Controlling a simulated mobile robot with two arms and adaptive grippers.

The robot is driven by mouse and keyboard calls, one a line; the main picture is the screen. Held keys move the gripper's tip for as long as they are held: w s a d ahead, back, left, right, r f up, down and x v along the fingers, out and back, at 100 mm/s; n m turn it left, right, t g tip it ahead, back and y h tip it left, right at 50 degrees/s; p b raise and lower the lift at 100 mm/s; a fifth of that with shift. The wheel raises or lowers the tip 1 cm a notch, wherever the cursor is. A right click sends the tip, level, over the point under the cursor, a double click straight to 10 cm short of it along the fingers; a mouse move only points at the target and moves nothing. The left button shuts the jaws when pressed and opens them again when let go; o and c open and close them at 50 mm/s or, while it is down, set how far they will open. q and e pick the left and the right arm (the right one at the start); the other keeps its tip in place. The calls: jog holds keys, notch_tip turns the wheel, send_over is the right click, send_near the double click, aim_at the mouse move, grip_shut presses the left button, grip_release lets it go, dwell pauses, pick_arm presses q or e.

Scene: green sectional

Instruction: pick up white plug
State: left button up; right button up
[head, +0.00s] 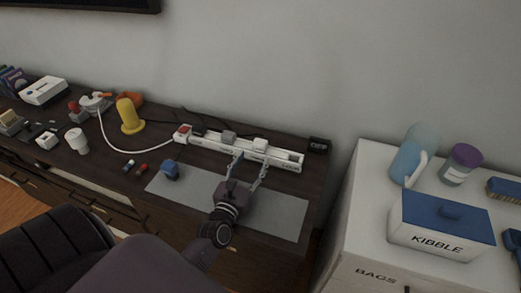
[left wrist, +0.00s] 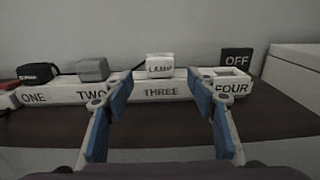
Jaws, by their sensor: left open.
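The white plug (head: 260,144) sits upright on the white power strip (head: 287,158). In the left wrist view the plug (left wrist: 160,66) reads LAMP and stands at the strip's spot marked THREE (left wrist: 161,93). My left gripper (head: 249,169) is open and empty, in front of the strip. In the left wrist view its two blue-padded fingers (left wrist: 160,97) are spread to either side of the plug's line, with the plug beyond them and apart from them. My right gripper is not in view.
A grey plug (head: 229,137) stands at TWO, left of the white plug. A black OFF block (head: 319,145) is at the strip's right end. A grey mat (head: 283,212) lies in front. A yellow object (head: 130,117) and a blue one (head: 170,170) stand further left.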

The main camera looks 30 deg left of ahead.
aim_at(258, 149)
pick_arm(q)
jog(key=shift+w+a+r, duration=0.15)
jog(key=shift+w+r, duration=0.1)
jog(key=shift+w, duration=0.45)
jog(key=shift+w+f, duration=0.1)
jog(key=shift+w, duration=0.25)
jog(key=shift+x, duration=1.05)
jog(key=shift+p+x, duration=0.3)
jog(key=shift+x, duration=0.85)
jog(key=shift+w+a+f, duration=0.1)
jog(key=shift+w+a, duration=0.05)
jog(key=shift+w, duration=0.4)
jog(key=c, duration=1.1)
jog(key=shift+c, duration=0.9)
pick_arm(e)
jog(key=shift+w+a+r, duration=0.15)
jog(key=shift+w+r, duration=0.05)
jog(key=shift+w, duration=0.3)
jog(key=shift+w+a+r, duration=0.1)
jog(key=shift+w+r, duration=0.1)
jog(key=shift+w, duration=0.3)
